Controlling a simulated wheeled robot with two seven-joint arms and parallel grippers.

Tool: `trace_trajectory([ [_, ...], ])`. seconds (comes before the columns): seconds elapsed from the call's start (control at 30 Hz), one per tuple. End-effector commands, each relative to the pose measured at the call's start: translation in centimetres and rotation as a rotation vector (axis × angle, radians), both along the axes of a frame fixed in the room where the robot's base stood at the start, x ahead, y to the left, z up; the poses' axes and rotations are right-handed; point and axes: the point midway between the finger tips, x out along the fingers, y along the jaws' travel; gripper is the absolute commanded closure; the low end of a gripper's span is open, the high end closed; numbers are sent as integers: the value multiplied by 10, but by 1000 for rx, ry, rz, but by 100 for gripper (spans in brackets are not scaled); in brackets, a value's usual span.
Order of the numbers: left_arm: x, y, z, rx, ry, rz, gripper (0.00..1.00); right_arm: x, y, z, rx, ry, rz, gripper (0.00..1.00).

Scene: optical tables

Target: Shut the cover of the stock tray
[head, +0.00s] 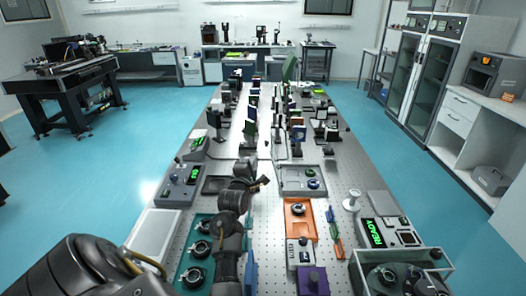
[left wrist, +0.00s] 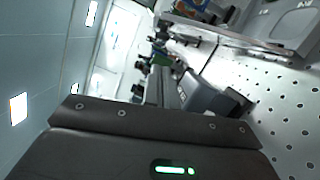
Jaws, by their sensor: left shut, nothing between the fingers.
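A green tray (head: 184,259) with several round black mounts lies at the near left of the table. A pale flat panel (head: 153,234), perhaps its cover, lies flat along its left side. I cannot tell for sure whether this is the stock tray. My left arm passes over the green tray's right part and hides some of it. My left gripper (head: 264,181) is beyond it, shut and empty, close to the left side of a grey tray (head: 303,192). The grey tray also shows in the left wrist view (left wrist: 240,40). My right gripper is out of view.
An orange tray (head: 299,230), small coloured pieces and a READY device (head: 391,233) stand to the right. A clear-walled box (head: 365,262) is at the near right. A control box (head: 177,188) and a dark tray (head: 214,185) are left of my gripper. Optics fill the far table.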

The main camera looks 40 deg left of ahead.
Motion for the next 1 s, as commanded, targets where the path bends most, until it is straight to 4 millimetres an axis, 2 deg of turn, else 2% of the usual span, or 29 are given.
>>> trace_trajectory([
  [0.17,3,4,2,0,0,3,100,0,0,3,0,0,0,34],
  [0.27,12,10,5,1,-1,4,100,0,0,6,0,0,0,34],
  [0.7,75,42,7,1,0,5,100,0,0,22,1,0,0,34],
  [1.0,87,48,6,1,0,6,100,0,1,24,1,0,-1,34],
])
